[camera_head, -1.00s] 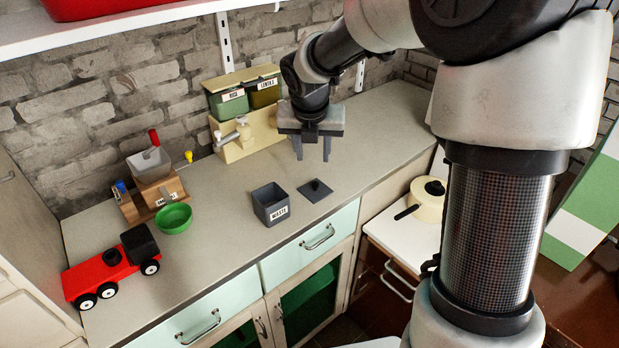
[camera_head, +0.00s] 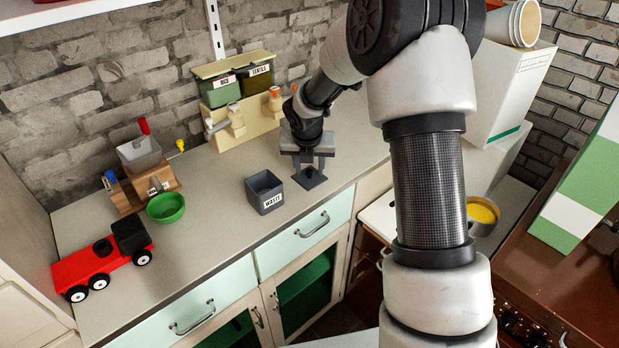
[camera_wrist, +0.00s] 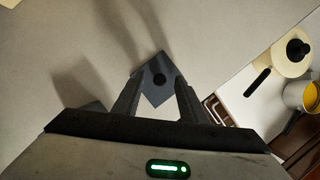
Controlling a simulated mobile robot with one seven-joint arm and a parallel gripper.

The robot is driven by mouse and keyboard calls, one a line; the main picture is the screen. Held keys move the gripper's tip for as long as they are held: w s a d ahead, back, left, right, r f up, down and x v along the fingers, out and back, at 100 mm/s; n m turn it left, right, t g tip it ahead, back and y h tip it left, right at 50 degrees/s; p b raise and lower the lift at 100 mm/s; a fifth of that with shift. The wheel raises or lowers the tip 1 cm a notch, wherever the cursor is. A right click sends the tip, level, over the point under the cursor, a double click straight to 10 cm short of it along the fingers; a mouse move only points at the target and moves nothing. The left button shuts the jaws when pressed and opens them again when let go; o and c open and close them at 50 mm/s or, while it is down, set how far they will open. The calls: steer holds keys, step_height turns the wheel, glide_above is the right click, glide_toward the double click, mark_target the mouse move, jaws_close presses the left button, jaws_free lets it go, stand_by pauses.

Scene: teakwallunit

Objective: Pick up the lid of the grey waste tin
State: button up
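The grey waste tin (camera_head: 266,191) stands open on the worktop, with a label reading WASTE on its front. Its square dark grey lid (camera_head: 310,180) lies flat on the worktop to the right of the tin. The lid (camera_wrist: 160,72) has a round black knob in its middle, seen in the wrist view. My gripper (camera_head: 309,172) is just above the lid, pointing down. In the wrist view its two fingers (camera_wrist: 159,88) are apart, with the knob between and beyond their tips. Whether the fingertips reach the knob's height I cannot tell.
A green bowl (camera_head: 165,208), a coffee grinder (camera_head: 145,165) and a red toy truck (camera_head: 103,262) stand to the left. The rice and lentils tins (camera_head: 238,85) stand behind. The worktop's front edge is close to the lid.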

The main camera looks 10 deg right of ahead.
steer(key=shift+w+f, duration=0.15)
steer(key=shift+f, duration=0.15)
jaws_close()
